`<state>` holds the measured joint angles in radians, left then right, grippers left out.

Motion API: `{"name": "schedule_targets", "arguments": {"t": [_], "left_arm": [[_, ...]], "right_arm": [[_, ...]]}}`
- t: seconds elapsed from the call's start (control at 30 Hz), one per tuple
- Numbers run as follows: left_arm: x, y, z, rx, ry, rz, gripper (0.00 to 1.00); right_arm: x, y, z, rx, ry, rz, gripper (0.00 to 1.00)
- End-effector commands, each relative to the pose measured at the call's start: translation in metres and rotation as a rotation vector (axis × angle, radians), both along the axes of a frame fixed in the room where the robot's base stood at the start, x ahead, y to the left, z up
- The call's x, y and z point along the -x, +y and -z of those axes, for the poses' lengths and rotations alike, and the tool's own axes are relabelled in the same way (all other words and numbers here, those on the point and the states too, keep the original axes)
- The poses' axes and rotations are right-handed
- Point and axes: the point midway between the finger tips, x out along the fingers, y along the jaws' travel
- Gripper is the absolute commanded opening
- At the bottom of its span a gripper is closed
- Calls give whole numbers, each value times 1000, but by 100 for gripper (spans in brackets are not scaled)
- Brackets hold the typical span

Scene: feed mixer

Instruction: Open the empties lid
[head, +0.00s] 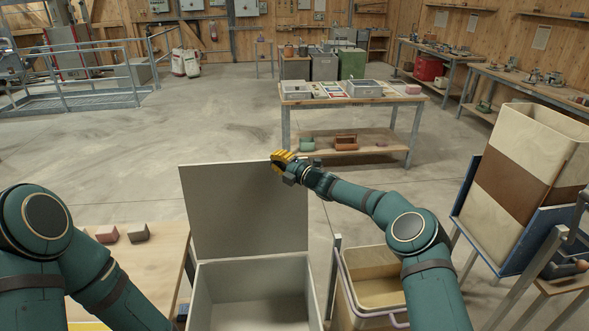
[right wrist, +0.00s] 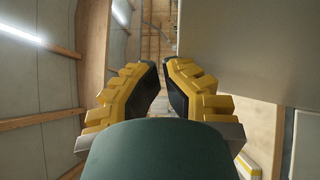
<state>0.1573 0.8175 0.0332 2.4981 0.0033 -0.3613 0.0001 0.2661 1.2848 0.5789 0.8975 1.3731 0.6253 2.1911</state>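The empties bin is a pale grey open-topped box (head: 203,300) at the bottom centre of the head view. Its lid (head: 235,212) stands up at the back edge, so the bin is open and its inside shows. My right gripper (head: 281,158), with yellow fingers, is at the lid's top right corner. In the right wrist view the fingertips (right wrist: 160,64) are close together with only a narrow gap and nothing visible held. A flat pale panel, apparently the lid (right wrist: 230,45), lies right of the fingers; contact is unclear. My left gripper is outside the views.
A wooden table (head: 150,255) with two small blocks (head: 125,233) is left of the bin. A tan bin (head: 375,285) stands close on the right, under my right arm. A large tilted wooden container (head: 520,170) is farther right. Open floor lies beyond, before a workbench (head: 350,98).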

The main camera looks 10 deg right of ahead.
Motion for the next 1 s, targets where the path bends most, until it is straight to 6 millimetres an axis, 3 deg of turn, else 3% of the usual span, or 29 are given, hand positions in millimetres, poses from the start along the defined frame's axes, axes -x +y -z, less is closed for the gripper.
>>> {"name": "schedule_targets", "arguments": {"t": [0.03, 0.7, 0.9, 1.0], "left_arm": [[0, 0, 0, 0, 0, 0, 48], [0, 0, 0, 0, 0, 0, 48], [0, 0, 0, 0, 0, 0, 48], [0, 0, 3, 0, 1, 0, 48]], "right_arm": [[-3, -18, -5, 6, -5, 33, 0], [78, -76, 4, 4, -8, 8, 0], [91, -82, 7, 10, -10, 0, 0], [101, -71, 21, 78, -23, -27, 0]]}}
